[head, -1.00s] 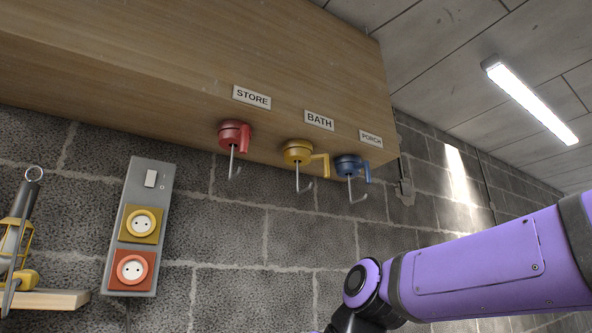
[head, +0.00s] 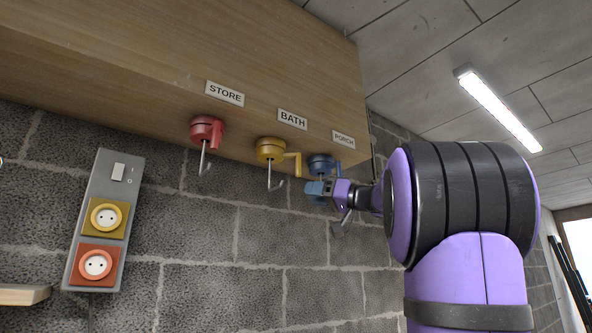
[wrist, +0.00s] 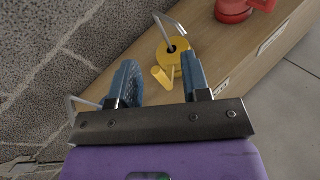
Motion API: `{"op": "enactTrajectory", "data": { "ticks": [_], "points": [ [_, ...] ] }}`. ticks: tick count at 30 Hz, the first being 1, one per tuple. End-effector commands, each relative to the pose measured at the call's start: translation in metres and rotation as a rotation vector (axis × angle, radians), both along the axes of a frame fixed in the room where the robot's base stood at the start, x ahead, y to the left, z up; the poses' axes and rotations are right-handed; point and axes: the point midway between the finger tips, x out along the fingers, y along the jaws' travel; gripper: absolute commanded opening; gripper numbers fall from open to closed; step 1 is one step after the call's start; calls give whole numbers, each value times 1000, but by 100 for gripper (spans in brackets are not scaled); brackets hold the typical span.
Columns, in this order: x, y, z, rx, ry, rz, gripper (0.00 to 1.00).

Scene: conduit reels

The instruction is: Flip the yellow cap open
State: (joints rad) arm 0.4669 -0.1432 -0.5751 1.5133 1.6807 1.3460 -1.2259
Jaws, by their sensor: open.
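The yellow cap (head: 270,150) sits on the underside of the wooden cabinet, below the BATH label, with a lever sticking out to its right and a metal hook hanging from it. In the wrist view the yellow cap (wrist: 172,60) lies ahead of the fingers, its lever end showing between them. My gripper (head: 318,188) is raised under the cabinet, to the right of the yellow cap in the head view and just below the blue one. In the wrist view its blue fingers (wrist: 161,82) are apart with nothing held.
A red cap (head: 206,131) under STORE is on the left; a blue cap (head: 322,165) under PORCH is on the right, close to my gripper. Both have hooks. The cabinet (head: 180,60) is overhead, the block wall behind. A socket panel (head: 100,220) is at left.

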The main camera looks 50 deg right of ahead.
Motion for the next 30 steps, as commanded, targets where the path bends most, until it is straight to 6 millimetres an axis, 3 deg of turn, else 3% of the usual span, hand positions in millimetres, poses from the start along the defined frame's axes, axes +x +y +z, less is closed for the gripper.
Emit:
{"op": "enactTrajectory", "data": {
  "ticks": [1, 5, 11, 30],
  "points": [
    [-6, -14, 15, -34, -58, -29, 43],
    [-21, -33, 43, -109, -178, -73, 43],
    [-22, -38, 57, -142, -228, -89, 43],
    [61, -11, 92, -140, -225, -87, 43]
  ]
}}
